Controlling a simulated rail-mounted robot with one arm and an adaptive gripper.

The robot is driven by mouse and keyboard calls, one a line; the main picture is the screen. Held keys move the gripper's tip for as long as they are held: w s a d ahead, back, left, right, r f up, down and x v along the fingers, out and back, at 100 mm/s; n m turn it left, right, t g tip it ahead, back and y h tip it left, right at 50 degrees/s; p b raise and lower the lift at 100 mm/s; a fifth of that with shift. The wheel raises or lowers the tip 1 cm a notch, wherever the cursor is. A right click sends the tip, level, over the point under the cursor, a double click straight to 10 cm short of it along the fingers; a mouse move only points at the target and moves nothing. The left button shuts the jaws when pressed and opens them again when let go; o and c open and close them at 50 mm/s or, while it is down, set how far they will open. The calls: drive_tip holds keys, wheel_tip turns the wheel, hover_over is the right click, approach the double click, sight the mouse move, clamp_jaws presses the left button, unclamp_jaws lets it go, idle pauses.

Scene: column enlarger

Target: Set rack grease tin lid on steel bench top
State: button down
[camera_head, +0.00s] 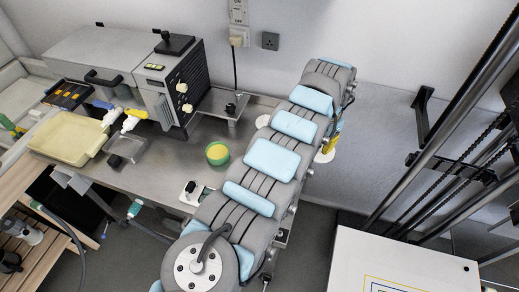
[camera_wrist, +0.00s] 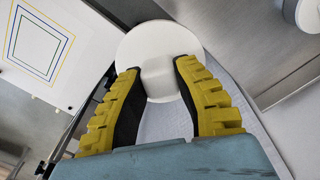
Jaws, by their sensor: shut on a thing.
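The rack grease tin lid (camera_wrist: 150,40) is a white round disc with a raised grip in its middle. My gripper (camera_wrist: 158,68), with black and yellow fingers, is shut on that grip in the wrist view. In the head view my gripper (camera_head: 332,143) shows only partly behind my arm, with the pale lid (camera_head: 324,156) just below it. The lid appears off the right end of the steel bench top (camera_head: 165,178); its height is unclear. The bench steel also shows in the wrist view (camera_wrist: 240,45). A green tin with a yellow top (camera_head: 217,153) stands on the bench.
A grey enlarger head (camera_head: 130,75) fills the back of the bench. A yellowish tray (camera_head: 68,137) and bottles lie at left. A small black-and-white item (camera_head: 191,190) sits by the front edge. A white panel (camera_head: 400,262) stands at lower right. Bare steel lies left of the tin.

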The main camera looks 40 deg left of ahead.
drive_tip(key=s+a+f+m, duration=0.1)
drive_tip(key=s+a+f, duration=0.3)
drive_tip(key=a, duration=0.5)
drive_tip(key=s+a+f+m, duration=0.1)
drive_tip(key=s+a+f, duration=0.4)
drive_tip(key=a, duration=0.5)
drive_tip(key=shift+s, duration=0.55)
drive_tip(key=shift+s+r+p, duration=0.1)
drive_tip(key=shift+r+p, duration=0.05)
drive_tip(key=shift+p, duration=0.4)
drive_tip(key=shift+f+b, duration=1.65)
drive_tip(key=shift+f, duration=0.9)
drive_tip(key=shift+f, duration=0.6)
drive_tip(key=c, duration=0.8)
unclamp_jaws()
